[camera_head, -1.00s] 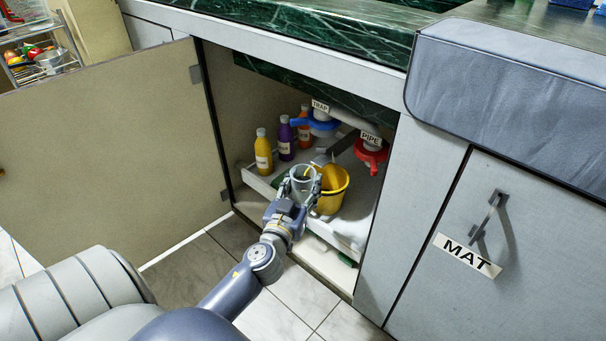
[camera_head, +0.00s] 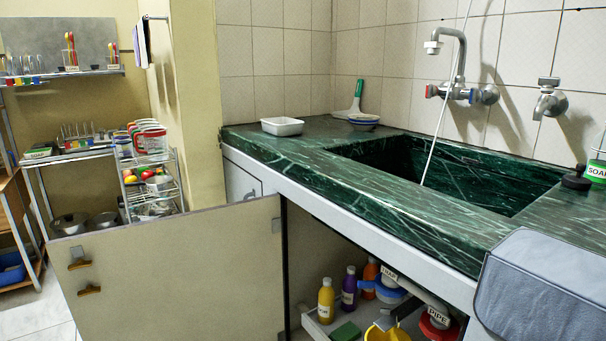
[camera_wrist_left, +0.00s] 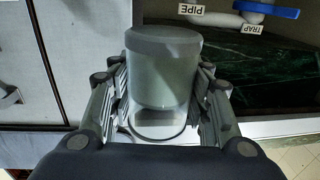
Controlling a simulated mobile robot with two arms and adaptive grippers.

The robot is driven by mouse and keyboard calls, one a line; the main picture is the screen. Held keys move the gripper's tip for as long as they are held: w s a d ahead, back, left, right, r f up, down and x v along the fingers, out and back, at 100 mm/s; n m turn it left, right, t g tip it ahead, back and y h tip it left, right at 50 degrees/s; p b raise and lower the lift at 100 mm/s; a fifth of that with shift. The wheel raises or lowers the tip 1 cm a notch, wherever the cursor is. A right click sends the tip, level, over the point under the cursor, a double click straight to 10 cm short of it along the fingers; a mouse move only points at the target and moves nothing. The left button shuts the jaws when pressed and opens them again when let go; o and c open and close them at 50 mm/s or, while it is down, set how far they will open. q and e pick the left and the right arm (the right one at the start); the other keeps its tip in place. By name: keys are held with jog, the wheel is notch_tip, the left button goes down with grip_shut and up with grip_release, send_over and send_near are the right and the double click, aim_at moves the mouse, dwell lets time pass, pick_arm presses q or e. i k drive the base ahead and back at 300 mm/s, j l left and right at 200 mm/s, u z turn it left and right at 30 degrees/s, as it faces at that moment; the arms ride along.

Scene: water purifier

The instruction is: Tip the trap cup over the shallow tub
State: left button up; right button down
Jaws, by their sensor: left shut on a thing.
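The trap cup (camera_wrist_left: 165,80) is a clear, greyish round cup with a grey band at one end. My left gripper (camera_wrist_left: 160,92) is shut around its sides in the left wrist view. What the cup holds cannot be told. A shallow white tub (camera_head: 282,126) sits on the green counter at the back left of the sink in the head view. The left gripper and cup are outside the head view, so their distance to the tub does not show. My right gripper is in neither view.
The cabinet door (camera_head: 185,275) stands open. Inside are a yellow bucket (camera_head: 388,333), several bottles and pipes labelled TRAP and PIPE. A sink (camera_head: 450,175) is set in the green counter (camera_head: 330,165).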

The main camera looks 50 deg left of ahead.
aim_at(278, 126)
jog(key=u, duration=1.7)
